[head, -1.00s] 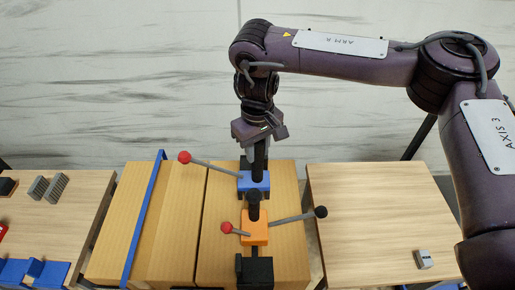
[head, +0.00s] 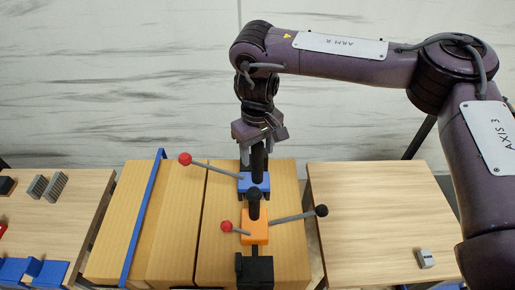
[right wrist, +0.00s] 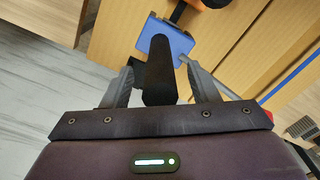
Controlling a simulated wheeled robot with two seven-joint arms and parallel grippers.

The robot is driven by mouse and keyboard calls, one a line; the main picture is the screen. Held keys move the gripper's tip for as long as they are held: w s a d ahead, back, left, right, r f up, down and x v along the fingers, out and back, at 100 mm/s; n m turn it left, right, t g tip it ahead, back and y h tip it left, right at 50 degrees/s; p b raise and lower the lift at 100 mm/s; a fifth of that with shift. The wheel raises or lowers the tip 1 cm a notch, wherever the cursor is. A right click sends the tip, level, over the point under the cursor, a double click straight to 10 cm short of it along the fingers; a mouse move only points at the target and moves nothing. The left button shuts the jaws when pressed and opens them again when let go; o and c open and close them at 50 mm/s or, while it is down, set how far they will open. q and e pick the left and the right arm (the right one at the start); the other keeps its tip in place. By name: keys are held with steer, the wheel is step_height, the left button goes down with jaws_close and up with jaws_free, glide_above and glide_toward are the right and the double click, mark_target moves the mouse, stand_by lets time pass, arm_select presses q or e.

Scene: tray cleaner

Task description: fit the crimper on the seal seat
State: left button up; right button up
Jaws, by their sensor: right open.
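A blue block (head: 255,181) stands on the middle wooden surface, with an upright black post (head: 258,160) and a red-knobbed lever (head: 210,168) reaching left. In front of it is an orange block (head: 255,228) with a black round-topped post and two levers, one red-knobbed and one black-knobbed. A black block (head: 256,271) is nearest me. I cannot tell by looks which of these is the crimper or the seal seat. My right gripper (head: 260,145) is open, its fingers on either side of the blue block's post; the right wrist view shows gaps beside the post (right wrist: 160,75). My left gripper is out of view.
A blue strip (head: 143,217) crosses the middle surface on the left. The left table holds grey ribbed blocks (head: 48,186) and blue parts (head: 45,270). The right table (head: 375,215) is mostly clear, with a small grey block (head: 426,259) at its front.

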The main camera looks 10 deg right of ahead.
step_height(320, 180, up, 8)
steer(key=shift+f, duration=0.1)
stand_by(0.4)
